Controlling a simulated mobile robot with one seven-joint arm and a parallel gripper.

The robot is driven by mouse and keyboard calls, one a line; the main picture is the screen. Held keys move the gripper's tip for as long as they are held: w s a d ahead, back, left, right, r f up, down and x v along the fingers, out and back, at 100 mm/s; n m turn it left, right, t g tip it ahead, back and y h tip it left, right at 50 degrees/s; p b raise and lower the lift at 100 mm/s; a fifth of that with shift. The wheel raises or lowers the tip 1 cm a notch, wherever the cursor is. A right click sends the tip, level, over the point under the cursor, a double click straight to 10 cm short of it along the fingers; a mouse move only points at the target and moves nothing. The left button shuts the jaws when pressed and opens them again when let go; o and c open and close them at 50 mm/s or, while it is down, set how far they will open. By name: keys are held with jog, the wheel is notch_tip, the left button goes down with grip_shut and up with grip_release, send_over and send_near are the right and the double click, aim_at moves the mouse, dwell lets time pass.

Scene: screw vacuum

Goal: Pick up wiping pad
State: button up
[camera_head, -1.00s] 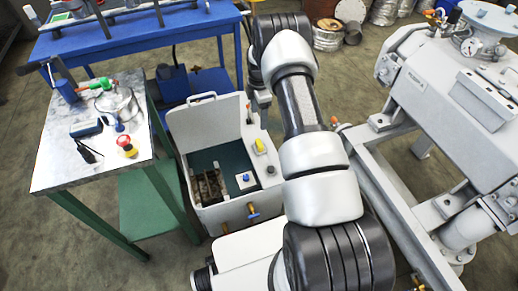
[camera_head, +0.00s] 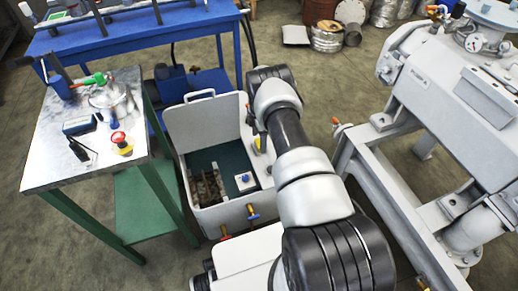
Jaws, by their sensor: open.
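No object can be surely told as the wiping pad. A small dark blue block with a pale face (camera_head: 79,126) lies on the metal-topped table at the left. A flat pale grey piece (camera_head: 295,35) lies on the floor at the back, beside a metal drum. My arm reaches away from the camera to a bend above the right edge of the open parts washer. My gripper is hidden behind my arm, so its fingers and anything between them cannot be seen.
The open parts washer (camera_head: 222,219) stands in the middle. The metal-topped table (camera_head: 48,166) holds a canister (camera_head: 112,99) and a red-and-yellow button (camera_head: 121,142). A blue bench (camera_head: 125,35) stands behind. The large grey vacuum machine (camera_head: 455,90) fills the right. Floor between is clear.

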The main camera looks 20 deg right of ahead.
jog(key=shift+f, duration=0.5)
jog(key=c, duration=1.1)
jog(key=shift+c, duration=0.2)
notch_tip(320, 180, up, 10)
jog(key=p, duration=0.2)
